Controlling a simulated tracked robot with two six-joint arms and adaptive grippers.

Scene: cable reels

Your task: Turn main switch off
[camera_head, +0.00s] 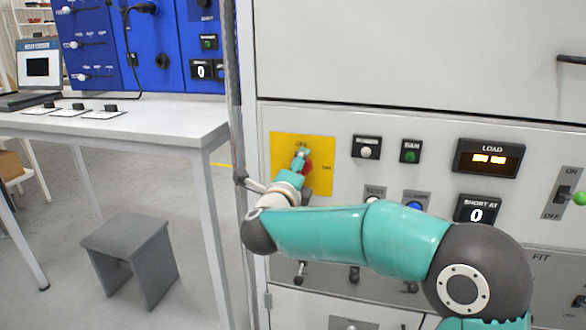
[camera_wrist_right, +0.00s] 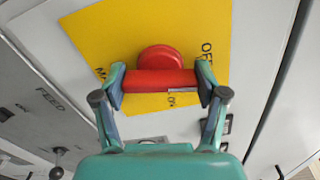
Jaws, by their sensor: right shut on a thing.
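The main switch is a red rotary knob with a bar handle (camera_wrist_right: 160,80) on a yellow plate (camera_wrist_right: 105,35). In the head view the yellow plate (camera_head: 283,150) is on the grey cabinet front, and a bit of the red knob (camera_head: 308,167) shows beside my gripper. "ON" is printed at the plate's top and "OFF" at its right. My right gripper (camera_head: 302,157) reaches it from the front. In the wrist view its fingers (camera_wrist_right: 160,84) press on both ends of the red bar. Which label the handle points to, I cannot tell. My left gripper is not in view.
Small levers sit below my arm. A white table (camera_head: 180,122) and grey stool (camera_head: 130,245) stand at left.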

